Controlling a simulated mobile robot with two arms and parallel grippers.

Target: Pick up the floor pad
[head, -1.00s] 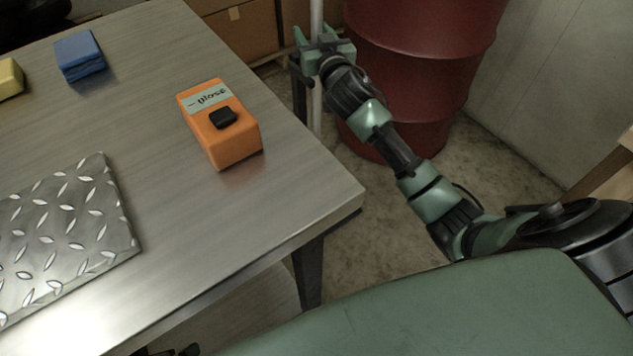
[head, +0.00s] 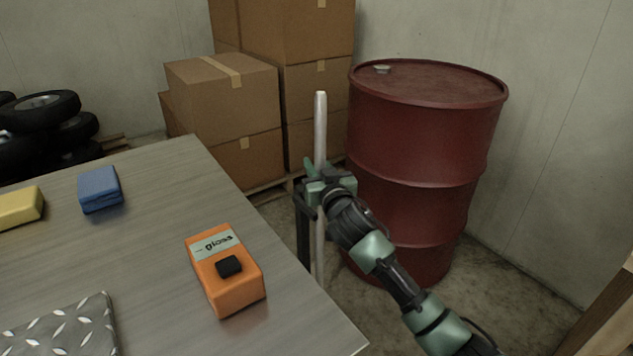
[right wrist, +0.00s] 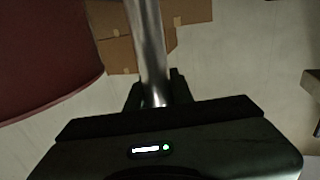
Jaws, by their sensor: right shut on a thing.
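My right gripper (head: 325,188) is shut around an upright, pale metal pole (head: 320,130), just beyond the right edge of the table. The pole stands above and below the jaws. Its lower end passes down behind the table edge, so I cannot see what is at its foot. No floor pad shows that I can make out. In the right wrist view the pole (right wrist: 148,45) runs up from between the dark jaws (right wrist: 155,98). My left gripper is not in view.
A metal table (head: 160,235) holds an orange gloss meter (head: 228,285), blue block (head: 100,190), yellow block (head: 20,208) and tread plate (head: 65,333). A red drum (head: 425,160) stands close right of the pole. Cardboard boxes (head: 225,95) are stacked behind; tyres (head: 40,125) lie far left.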

